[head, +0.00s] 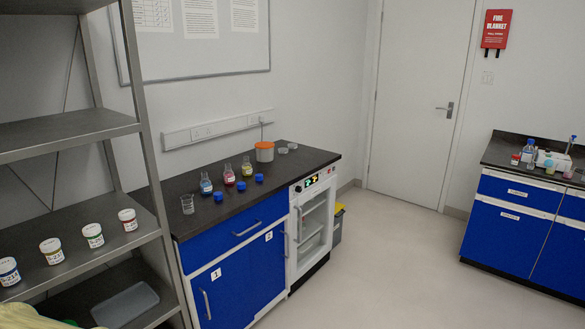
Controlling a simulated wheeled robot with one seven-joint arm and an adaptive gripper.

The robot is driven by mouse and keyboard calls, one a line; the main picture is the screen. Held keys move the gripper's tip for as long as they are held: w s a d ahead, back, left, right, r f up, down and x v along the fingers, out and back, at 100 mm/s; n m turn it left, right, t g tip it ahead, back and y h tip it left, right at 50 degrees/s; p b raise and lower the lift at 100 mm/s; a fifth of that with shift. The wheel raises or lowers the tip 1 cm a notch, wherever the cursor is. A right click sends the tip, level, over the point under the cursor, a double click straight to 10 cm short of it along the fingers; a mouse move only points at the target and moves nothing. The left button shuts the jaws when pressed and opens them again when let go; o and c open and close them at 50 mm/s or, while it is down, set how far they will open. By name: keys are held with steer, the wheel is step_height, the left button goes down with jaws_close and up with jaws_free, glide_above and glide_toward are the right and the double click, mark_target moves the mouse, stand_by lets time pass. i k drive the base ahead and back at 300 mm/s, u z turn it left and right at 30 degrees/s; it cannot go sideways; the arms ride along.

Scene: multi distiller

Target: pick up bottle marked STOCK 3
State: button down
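No label reading STOCK 3 can be made out in the head view, so I cannot tell which container it is. Three small flasks with blue (206,186), red (229,176) and yellow (247,168) contents stand upright on the left dark worktop (290,160). Their white labels are too small to read. A blue-capped bottle (527,152) stands on the right worktop among other small items. My gripper is not in view.
Blue caps (219,197) and a clear beaker (187,204) sit near the flasks. An orange-lidded tub (265,152) is further back. A white glass-doored unit (313,225) stands under the worktop. The pale floor (390,260) is open between the benches.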

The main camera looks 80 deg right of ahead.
mark_target(246, 167)
steer(key=z, duration=2.45)
steer(key=k, duration=0.25)
steer(key=u, duration=0.95)
steer(key=i, duration=1.65)
steer(key=z, duration=0.35)
